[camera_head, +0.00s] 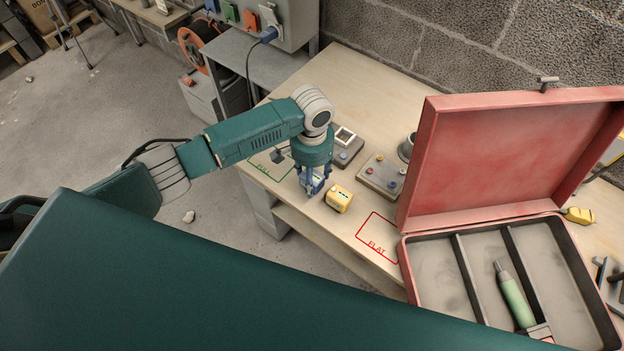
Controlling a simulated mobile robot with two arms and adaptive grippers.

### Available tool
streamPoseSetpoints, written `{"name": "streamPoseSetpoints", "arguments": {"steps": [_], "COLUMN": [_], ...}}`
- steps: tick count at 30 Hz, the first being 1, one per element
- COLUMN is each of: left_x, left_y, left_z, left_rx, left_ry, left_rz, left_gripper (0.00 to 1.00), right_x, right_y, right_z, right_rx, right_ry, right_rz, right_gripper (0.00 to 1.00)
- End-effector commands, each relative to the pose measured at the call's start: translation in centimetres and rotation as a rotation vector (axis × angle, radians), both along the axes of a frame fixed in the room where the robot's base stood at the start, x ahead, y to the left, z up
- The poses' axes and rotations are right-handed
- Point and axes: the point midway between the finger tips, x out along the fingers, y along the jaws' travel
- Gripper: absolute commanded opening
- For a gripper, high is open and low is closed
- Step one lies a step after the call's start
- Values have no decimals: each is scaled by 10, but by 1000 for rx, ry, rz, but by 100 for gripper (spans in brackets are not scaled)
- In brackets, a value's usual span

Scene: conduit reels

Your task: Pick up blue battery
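The blue battery (317,186) is on the wooden workbench, partly hidden by my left gripper. My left gripper (313,192) points down over it, with its fingers on either side of the battery. I cannot tell whether the fingers press on it or whether it is clear of the bench top. A yellow battery (339,198) stands just to the right of my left gripper. My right gripper is not in view.
A green outlined area marked FULL (262,168) lies left of the gripper; a red one marked FLAT (377,238) lies to the right, empty. Two small devices (346,148) (381,177) sit behind. An open red toolbox (405,270) holds a green-handled tool (515,300).

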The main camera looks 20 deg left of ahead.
Motion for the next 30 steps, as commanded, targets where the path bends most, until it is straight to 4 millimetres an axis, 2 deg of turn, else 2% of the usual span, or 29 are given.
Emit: {"name": "streamPoseSetpoints", "arguments": {"steps": [1,6,14,20,26,30], "left_x": [0,0,0,1,2,2], "left_y": [0,0,0,-1,0,-1], "left_z": [0,0,2,15,55,96], "left_rx": [0,0,-1,-3,-2,-4], "left_ry": [0,0,-1,-2,-7,-8], "left_rz": [0,0,0,0,0,-2], "left_gripper": [40,9,9,9,9,9], "right_x": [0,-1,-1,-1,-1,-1], "right_y": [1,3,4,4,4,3], "right_z": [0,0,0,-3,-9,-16], "right_rx": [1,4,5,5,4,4], "right_ry": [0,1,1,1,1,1], "right_rz": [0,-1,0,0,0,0], "right_gripper": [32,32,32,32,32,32]}}
